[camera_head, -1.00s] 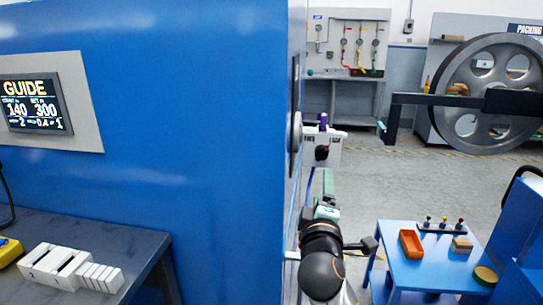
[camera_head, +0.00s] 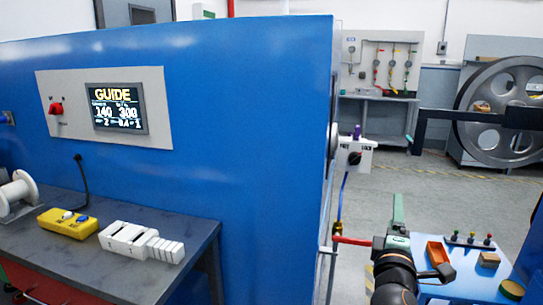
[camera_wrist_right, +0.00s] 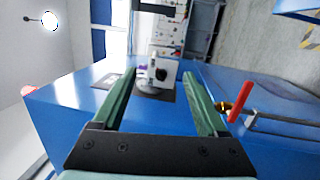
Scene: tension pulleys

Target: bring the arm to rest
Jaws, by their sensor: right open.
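My right gripper (camera_head: 398,208) reaches forward past the end of the blue machine, its green fingers seen nearly edge-on in the head view. In the right wrist view the gripper (camera_wrist_right: 160,73) is open, with its two green fingers wide apart and nothing held. A white box with a black knob (camera_head: 354,158) is on the machine's end; in the wrist view this box (camera_wrist_right: 158,73) shows between the fingers, beyond them. My right arm (camera_head: 396,275) comes in from the bottom edge. My left gripper is not in view.
A red valve handle (camera_head: 352,240) is just left of the right gripper; the handle (camera_wrist_right: 240,101) lies right of the fingers in the wrist view. The blue machine (camera_head: 240,130) fills the left. A blue table (camera_head: 465,262) with small parts stands at right. Open floor (camera_head: 440,190) lies behind.

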